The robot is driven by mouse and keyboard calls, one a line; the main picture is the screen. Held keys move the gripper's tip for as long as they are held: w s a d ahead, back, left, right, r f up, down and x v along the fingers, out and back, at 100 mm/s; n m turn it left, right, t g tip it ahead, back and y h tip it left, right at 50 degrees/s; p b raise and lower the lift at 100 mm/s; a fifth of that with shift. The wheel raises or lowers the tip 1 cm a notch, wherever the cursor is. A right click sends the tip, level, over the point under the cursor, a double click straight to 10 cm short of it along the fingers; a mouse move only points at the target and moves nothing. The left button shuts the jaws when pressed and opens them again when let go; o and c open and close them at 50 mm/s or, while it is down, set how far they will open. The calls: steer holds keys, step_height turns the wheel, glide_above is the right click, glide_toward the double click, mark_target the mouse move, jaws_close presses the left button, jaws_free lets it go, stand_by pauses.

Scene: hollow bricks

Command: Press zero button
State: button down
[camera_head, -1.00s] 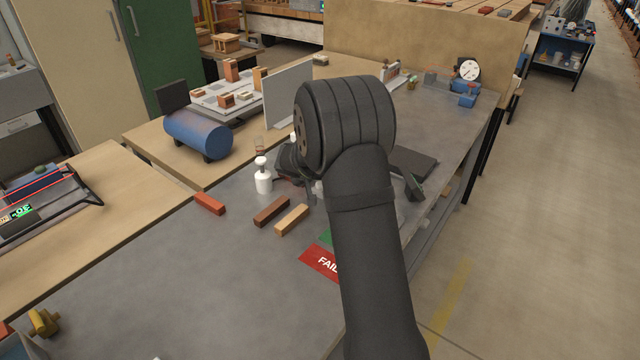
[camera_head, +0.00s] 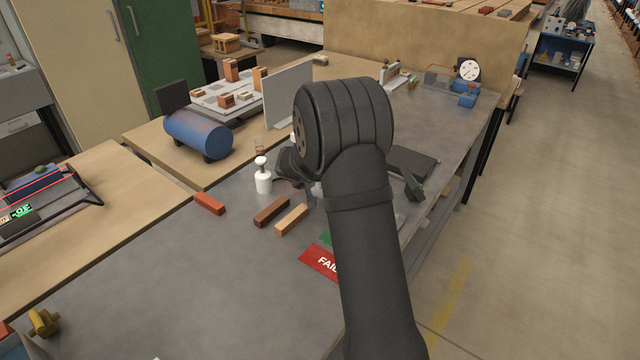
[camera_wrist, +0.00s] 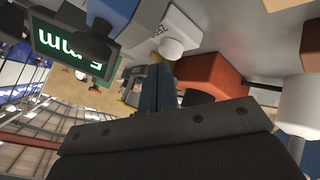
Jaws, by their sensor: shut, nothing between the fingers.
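In the wrist view, a round white button (camera_wrist: 171,48) sits by a pale box (camera_wrist: 182,25) with partly readable lettering that may be "ZERO". My gripper (camera_wrist: 163,70) is shut and empty. Its narrow dark-blue fingers point towards the button, with the tips just below it in the picture. I cannot tell whether they touch it.
Red (camera_head: 209,203), brown (camera_head: 271,211) and tan (camera_head: 292,219) bricks lie on the grey bench (camera_head: 190,275). A red FAIL mat (camera_head: 318,261) is partly behind my arm. A blue cylinder (camera_head: 198,135) stands behind.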

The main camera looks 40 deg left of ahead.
steer(key=shift+f, duration=0.5)
stand_by(0.5)
steer(key=shift+r, duration=0.95)
steer(key=shift+r, duration=2.5)
steer(key=shift+r, duration=1.9)
